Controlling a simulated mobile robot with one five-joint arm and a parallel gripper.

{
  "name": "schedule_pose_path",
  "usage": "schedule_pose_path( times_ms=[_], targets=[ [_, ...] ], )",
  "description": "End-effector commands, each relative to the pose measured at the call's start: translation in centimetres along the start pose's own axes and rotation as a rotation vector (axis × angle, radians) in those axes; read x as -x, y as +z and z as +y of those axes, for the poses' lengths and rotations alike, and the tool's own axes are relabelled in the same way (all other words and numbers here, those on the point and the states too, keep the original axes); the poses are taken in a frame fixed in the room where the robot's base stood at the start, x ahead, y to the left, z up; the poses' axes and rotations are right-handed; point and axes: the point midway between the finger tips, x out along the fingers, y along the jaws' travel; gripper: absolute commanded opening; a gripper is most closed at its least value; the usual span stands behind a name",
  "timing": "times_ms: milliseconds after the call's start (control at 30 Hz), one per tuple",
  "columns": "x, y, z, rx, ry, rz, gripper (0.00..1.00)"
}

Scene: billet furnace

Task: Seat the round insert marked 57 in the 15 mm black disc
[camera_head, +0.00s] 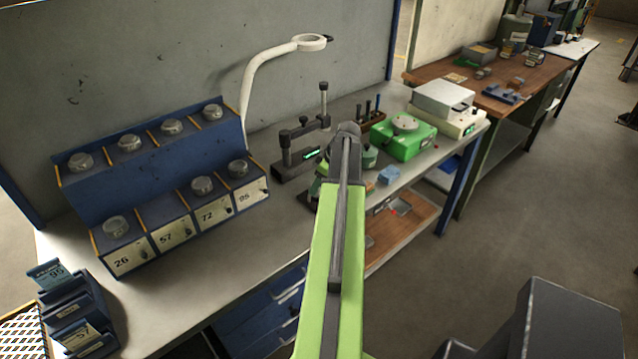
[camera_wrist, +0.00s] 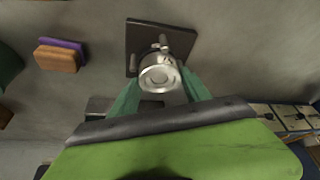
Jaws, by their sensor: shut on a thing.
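My gripper (camera_wrist: 160,88) has green fingers, one on each side of a round silver metal insert (camera_wrist: 160,76), and is shut on it. The insert has a ringed round face and a dark mark that I cannot read surely. Behind it in the wrist view is a dark square plate (camera_wrist: 135,35) with a small metal post; the gap between insert and plate cannot be judged. In the head view my arm hides most of the gripper and the insert. I cannot make out the black disc in either view.
A blue rack (camera_head: 150,178) holds several round silver pieces; the place above label 57 (camera_head: 166,238) is bare. A dark post stand (camera_head: 298,160), a green device (camera_head: 403,140) and a blue block (camera_head: 389,175) stand near my arm.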

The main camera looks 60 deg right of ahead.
Motion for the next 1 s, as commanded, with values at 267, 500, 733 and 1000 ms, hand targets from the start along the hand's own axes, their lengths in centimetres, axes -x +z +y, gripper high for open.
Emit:
schedule_pose_path(
  times_ms=[267,500,733,1000],
  targets=[
    [-0.4,0.1,0.0,0.000,0.000,0.001,0.00],
    [-0.4,0.1,0.0,0.000,0.000,0.001,0.81],
    [-0.4,0.2,0.0,0.000,0.000,-0.001,0.81],
    [1.3,0.0,0.0,0.000,0.000,0.000,0.81]
  ],
)
